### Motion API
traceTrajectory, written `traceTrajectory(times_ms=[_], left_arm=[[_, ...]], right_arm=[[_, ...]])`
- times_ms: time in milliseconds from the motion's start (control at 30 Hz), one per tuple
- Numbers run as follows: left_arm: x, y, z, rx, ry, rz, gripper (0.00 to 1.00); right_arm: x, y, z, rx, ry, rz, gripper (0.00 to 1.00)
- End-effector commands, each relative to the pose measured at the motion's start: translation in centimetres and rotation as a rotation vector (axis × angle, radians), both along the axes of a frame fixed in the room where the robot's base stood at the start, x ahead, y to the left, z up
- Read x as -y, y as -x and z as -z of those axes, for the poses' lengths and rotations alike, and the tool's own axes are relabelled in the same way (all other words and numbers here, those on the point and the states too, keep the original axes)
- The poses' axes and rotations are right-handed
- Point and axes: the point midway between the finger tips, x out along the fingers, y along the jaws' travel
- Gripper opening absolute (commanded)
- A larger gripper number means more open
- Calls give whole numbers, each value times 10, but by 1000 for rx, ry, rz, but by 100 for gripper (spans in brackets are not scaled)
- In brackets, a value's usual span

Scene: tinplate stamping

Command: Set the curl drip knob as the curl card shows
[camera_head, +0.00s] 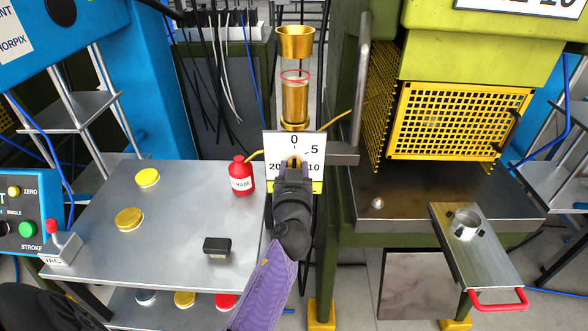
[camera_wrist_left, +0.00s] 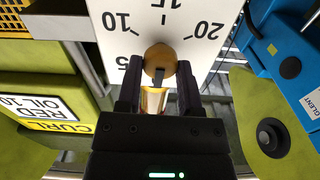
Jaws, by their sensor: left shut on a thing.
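The curl drip knob (camera_wrist_left: 160,60) is brass-coloured, on a white dial plate (camera_head: 277,145) below the brass oiler cup. The dial bears 0, 5, 10, 15 and 20, and looks upside down in the left wrist view. My left gripper (camera_head: 294,165) is shut on the knob from the front. Its fingers (camera_wrist_left: 160,88) hide part of the knob, so I cannot tell exactly where it points. The curl card (camera_wrist_left: 30,103) is upside down in the left wrist view and reads "RED OIL 10" with "CURL". My right gripper is not in view.
A sight glass (camera_head: 295,103) with a red ring stands above the dial. A red bottle (camera_head: 242,176) stands left of it on a grey table (camera_head: 185,205) with yellow lids and a black block (camera_head: 217,247). A green press with a yellow mesh guard (camera_head: 455,120) is at right.

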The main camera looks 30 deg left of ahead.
Motion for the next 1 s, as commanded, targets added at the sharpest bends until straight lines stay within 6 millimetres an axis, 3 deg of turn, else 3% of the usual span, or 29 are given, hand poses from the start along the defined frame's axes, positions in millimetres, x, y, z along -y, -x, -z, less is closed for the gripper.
traceTrajectory(times_ms=[267, 1000], left_arm=[[1, 0, 0, -88, -144, 0, 0], [2, -1, 0, -455, -743, 1, 0]], right_arm=[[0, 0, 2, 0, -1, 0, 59], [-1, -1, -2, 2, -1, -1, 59]])
